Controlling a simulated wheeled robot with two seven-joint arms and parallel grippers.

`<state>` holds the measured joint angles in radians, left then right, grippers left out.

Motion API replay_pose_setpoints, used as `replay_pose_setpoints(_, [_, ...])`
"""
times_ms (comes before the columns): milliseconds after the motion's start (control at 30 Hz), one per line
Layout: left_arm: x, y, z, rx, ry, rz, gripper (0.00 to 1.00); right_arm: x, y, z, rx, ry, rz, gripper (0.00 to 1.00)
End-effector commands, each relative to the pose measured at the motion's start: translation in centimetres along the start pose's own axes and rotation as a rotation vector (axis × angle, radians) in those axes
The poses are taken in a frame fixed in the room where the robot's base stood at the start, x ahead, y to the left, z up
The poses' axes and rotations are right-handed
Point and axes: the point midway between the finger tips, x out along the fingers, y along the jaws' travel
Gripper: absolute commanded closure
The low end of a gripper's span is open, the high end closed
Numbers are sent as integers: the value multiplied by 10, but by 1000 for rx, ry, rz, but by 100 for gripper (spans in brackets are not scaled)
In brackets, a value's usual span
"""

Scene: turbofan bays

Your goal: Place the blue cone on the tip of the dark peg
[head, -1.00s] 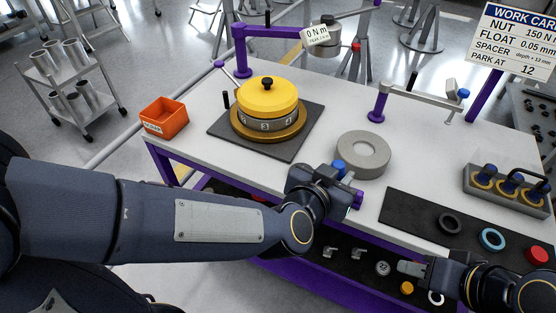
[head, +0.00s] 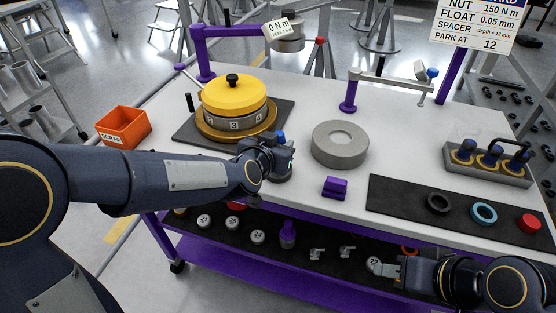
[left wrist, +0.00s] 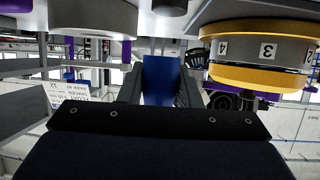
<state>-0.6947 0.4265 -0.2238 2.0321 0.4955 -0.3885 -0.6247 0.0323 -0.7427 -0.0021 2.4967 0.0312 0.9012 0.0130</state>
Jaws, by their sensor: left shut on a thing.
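My left gripper (head: 284,150) is shut on the blue cone (head: 281,136) above the table, between the yellow-topped unit and the grey ring. In the left wrist view the blue piece (left wrist: 160,80) sits between the two dark fingers; its full shape is hidden. The dark peg (head: 190,102) stands upright on the dark mat, left of the yellow-topped unit. The cone is apart from it, to its right. My right gripper (head: 390,269) is empty near the table's front edge at lower right; its finger gap is unclear.
The yellow-topped numbered unit (head: 234,94) stands between the left gripper and the peg. An orange bin (head: 123,128) is at left. The grey ring (head: 340,154) and a purple block (head: 335,187) are to the right. A purple post with an arm (head: 203,55) rises behind.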

Motion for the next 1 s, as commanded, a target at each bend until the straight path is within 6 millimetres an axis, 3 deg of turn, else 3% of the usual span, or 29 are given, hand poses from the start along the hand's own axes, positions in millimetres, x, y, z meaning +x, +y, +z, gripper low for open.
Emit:
replay_pose_setpoints(133, [10, -5, 8, -1, -1, -2, 91, 6, 3, 3, 0, 1, 0, 64])
replay_pose_setpoints(300, [19, -4, 32, 0, -3, -1, 91, 13, 6, 7, 0, 0, 0, 64])
replay_pose_setpoints(700, [20, -4, 37, 0, 1, 0, 91, 16, 7, 8, 0, 0, 0, 64])
replay_pose_setpoints(733, [20, -4, 36, 0, 0, 0, 68, 16, 7, 8, 0, 0, 0, 64])
replay_pose_setpoints(900, [20, -4, 35, 0, 0, 0, 48, 15, 7, 7, 0, 0, 0, 64])
replay_pose_setpoints(1000, [20, -4, 35, 0, 0, 0, 48, 15, 7, 7, 0, 0, 0, 64])
